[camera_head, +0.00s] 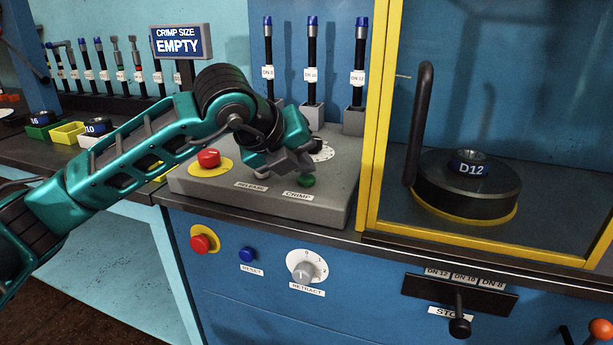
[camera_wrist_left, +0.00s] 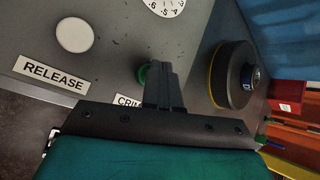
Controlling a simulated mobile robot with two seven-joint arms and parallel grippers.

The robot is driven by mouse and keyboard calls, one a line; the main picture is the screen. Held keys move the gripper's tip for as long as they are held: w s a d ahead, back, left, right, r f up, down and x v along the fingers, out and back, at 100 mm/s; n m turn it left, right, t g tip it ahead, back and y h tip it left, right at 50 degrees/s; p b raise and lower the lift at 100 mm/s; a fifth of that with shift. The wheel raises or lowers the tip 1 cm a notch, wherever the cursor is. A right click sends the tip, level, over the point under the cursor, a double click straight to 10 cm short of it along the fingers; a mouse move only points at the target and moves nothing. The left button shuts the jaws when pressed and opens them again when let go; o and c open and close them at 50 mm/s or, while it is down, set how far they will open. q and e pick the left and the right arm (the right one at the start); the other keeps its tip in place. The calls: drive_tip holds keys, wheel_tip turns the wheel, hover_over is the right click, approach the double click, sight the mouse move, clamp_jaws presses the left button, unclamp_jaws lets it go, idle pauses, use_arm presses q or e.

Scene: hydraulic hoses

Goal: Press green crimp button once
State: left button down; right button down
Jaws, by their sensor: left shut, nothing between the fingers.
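The green crimp button (camera_head: 306,180) is on the grey control box (camera_head: 220,190), just behind the CRIMP label (camera_head: 298,196). My left gripper (camera_head: 311,170) is over the button with its fingers shut and empty, pointing down at the box. In the left wrist view the shut fingers (camera_wrist_left: 160,68) partly cover the green button (camera_wrist_left: 142,75), whose left edge shows beside them. I cannot tell whether the fingertips touch the button. My right gripper is not in view.
A red button (camera_head: 208,158) is on the box's left side, and a white round release button (camera_wrist_left: 74,34) lies left of the fingers. A dial (camera_head: 321,151) is behind. The yellow-framed enclosure (camera_head: 373,120) with the D12 die (camera_head: 468,185) stands close on the right.

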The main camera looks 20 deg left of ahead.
sight(302, 179)
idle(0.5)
use_arm(q)
drive_tip(key=shift+r+p, duration=0.35)
drive_tip(key=shift+r, duration=0.4)
drive_tip(key=shift+r+p, duration=1.5)
drive_tip(key=shift+r, duration=1.05)
drive_tip(key=shift+f, duration=0.1)
